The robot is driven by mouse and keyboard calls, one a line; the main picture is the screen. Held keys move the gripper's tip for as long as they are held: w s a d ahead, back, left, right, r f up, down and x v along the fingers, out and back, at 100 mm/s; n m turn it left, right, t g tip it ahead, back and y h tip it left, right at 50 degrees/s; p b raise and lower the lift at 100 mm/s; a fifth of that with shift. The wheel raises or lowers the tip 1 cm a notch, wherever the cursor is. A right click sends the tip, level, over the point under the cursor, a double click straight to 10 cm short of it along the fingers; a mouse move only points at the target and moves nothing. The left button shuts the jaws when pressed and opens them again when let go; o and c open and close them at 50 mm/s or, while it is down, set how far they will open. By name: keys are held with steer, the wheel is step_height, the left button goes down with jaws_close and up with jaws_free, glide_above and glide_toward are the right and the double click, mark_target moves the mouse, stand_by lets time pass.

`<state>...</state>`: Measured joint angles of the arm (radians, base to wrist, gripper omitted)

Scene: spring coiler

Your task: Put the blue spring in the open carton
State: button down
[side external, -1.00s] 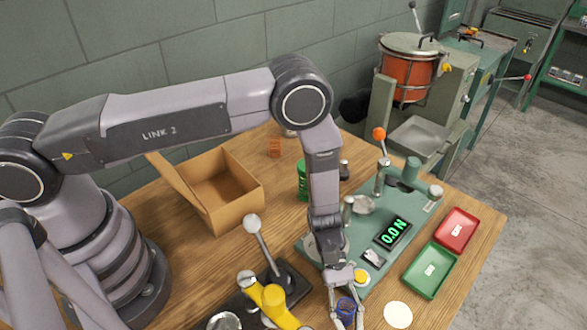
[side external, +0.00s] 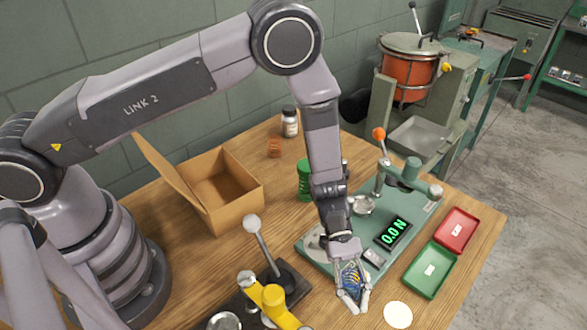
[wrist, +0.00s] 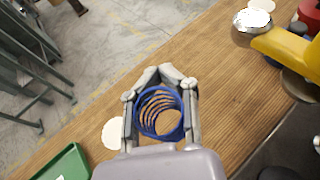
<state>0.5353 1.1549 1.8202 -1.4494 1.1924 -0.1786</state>
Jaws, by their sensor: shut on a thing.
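My gripper (side external: 352,300) is shut on the blue spring (side external: 351,277) and holds it above the front of the table. In the wrist view the blue spring (wrist: 161,112) sits between the two fingers of my gripper (wrist: 162,72), its coils showing. The open carton (side external: 225,190) is a brown cardboard box at the back left of the table. Its flap is raised on the left, and the part of its inside that shows is empty. My gripper is in front and to the right of the carton, well apart from it.
A green test stand (side external: 330,253) with a display reading 0.0 N is beside my gripper. Red (side external: 456,230) and green (side external: 433,270) trays lie at right. A yellow-handled coiler (side external: 270,300) with an upright ball-ended lever stands between gripper and carton. A green can (side external: 305,180) stands near the carton.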

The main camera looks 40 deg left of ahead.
steer(key=w+a+r+n+t+h, duration=0.2)
steer(key=w+a+r+n+t, duration=0.25)
steer(key=w+a, duration=0.3)
steer(key=w+a+r+n+t+y, duration=0.1)
steer(key=w+a+r+n+t, duration=0.25)
steer(key=a, duration=0.55)
steer(key=w+a+r+n+t+y, duration=0.1)
steer(key=w+a+r+n+t, duration=0.2)
steer(key=a, duration=0.7)
steer(key=w+a+r+n+t, duration=0.25)
steer(key=a+t, duration=0.25)
steer(key=a, duration=0.4)
steer(key=m+g, duration=1.4)
steer(key=g, duration=0.2)
glide_above(347, 329)
step_height(347, 329, down, 12)
steer(key=shift+n, duration=0.25)
step_height(347, 329, down, 10)
steer(key=shift+r, duration=0.2)
